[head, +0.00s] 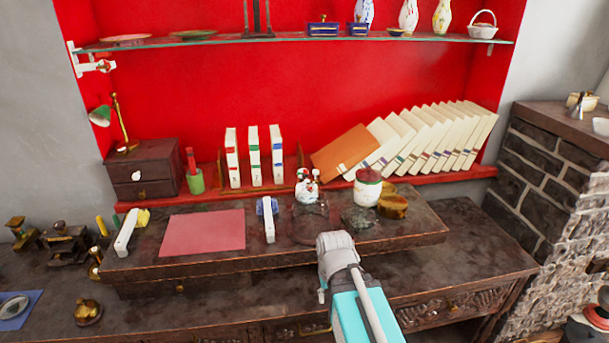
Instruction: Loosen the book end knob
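Three upright white books (254,157) stand on the red shelf ledge. A thin brass-coloured book end (221,172) stands at their left, and another (300,160) stands at their right with a gap between it and the books. No knob can be made out on either at this size. My arm rises from the bottom of the head view, with a grey joint in front of the desk's raised top. My gripper's fingers do not show, so I cannot see whether they are open or hold anything.
An orange book (343,150) and several white books (430,138) lean at the right. A glass shelf (300,40) with vases and dishes hangs above. A pink sheet (203,232) lies on the desk.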

